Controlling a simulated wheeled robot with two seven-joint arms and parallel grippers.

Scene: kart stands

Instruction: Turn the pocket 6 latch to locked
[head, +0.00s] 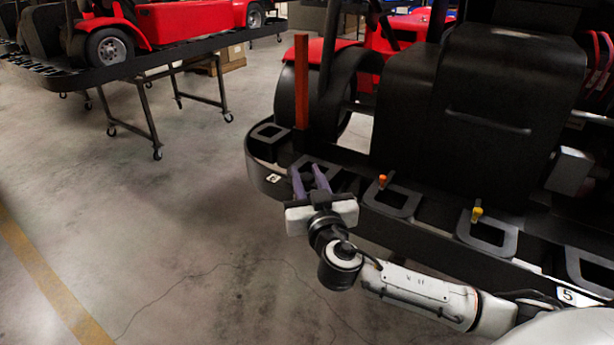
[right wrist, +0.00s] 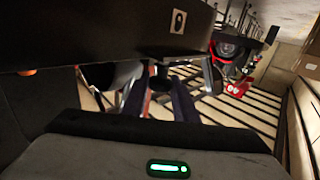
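My right gripper (head: 308,180) is in front of the black kart stand's rim (head: 420,232), near its left corner. Its two purple fingers are apart with nothing seen between them; a finger also shows in the right wrist view (right wrist: 184,104). A small orange latch (head: 382,181) stands upright by a square pocket (head: 392,202) to the right of the gripper. A yellow latch (head: 477,212) stands by another pocket (head: 487,234) further right. The only clearly readable pocket label is a 5 (head: 568,296) at the far right; which latch belongs to pocket 6 cannot be told. My left gripper is out of view.
An orange-red post (head: 302,82) rises from the stand near its left corner. A black seat (head: 475,105) stands behind the pockets. The floor (head: 190,230) left of the stand is clear. Another wheeled stand (head: 140,66) holds a red kart at the back left.

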